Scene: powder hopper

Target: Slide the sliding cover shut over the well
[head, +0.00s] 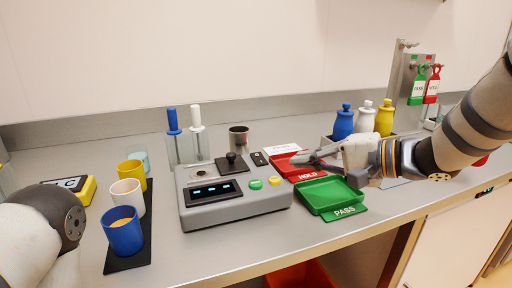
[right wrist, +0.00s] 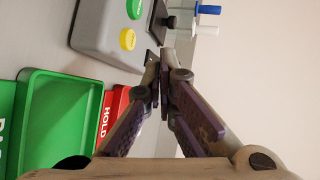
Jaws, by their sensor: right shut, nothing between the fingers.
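A grey device (head: 235,205) stands mid-counter. Its dark sliding cover (head: 232,165) carries a black knob (head: 231,156) and lies to the right of the round well (head: 200,174), which shows uncovered. In the right wrist view the knob (right wrist: 168,21) shows at the top, beyond the fingertips. My right gripper (head: 296,160) is shut and empty, above the red HOLD tray and to the right of the device, apart from the knob. Its fingers (right wrist: 157,82) meet in the right wrist view. My left gripper is out of view; only part of my left arm shows.
The red HOLD tray (head: 280,167) and green PASS tray (head: 325,209) lie right of the device. Blue (head: 123,237), white and yellow cups stand left on a black mat.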

